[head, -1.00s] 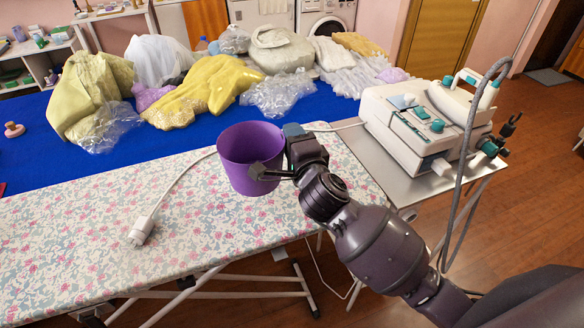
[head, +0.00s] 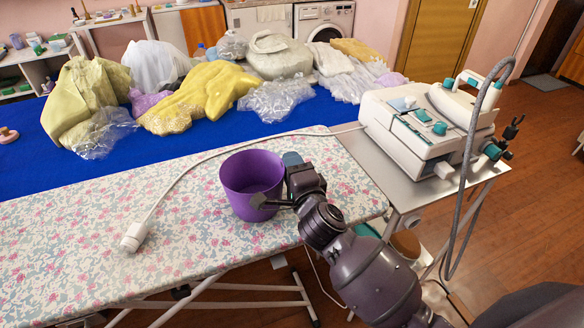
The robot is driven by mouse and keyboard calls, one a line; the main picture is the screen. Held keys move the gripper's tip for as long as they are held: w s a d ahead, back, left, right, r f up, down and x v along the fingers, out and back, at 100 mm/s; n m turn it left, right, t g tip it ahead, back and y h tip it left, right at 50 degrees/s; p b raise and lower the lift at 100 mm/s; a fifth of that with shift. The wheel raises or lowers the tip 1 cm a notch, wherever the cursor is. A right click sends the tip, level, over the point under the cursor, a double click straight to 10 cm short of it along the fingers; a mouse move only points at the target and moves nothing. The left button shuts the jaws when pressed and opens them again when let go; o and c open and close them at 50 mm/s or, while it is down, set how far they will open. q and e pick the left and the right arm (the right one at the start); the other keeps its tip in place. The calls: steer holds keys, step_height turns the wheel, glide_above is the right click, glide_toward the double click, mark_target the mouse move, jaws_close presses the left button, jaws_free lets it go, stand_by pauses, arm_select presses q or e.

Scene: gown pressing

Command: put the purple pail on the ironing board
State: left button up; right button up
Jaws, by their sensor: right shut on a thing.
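The purple pail (head: 238,187) is upright over the right part of the ironing board (head: 110,275), which has a floral cover. Its base is at the cover or just above it; I cannot tell whether it touches. My right gripper (head: 276,188) is shut on the pail's right side, with one dark finger showing against the near wall. The other finger is mostly hidden. The pail looks empty inside. My left gripper is not in view.
A white cable with a plug (head: 133,238) lies across the board left of the pail. A steam station (head: 415,125) stands on a metal stand at the right. Bagged garments (head: 200,95) lie on the blue table (head: 50,170) behind. The board's left part is clear.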

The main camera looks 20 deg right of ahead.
steer(key=o, duration=1.1)
steer(key=shift+r, duration=0.1)
steer(key=s, duration=1.2)
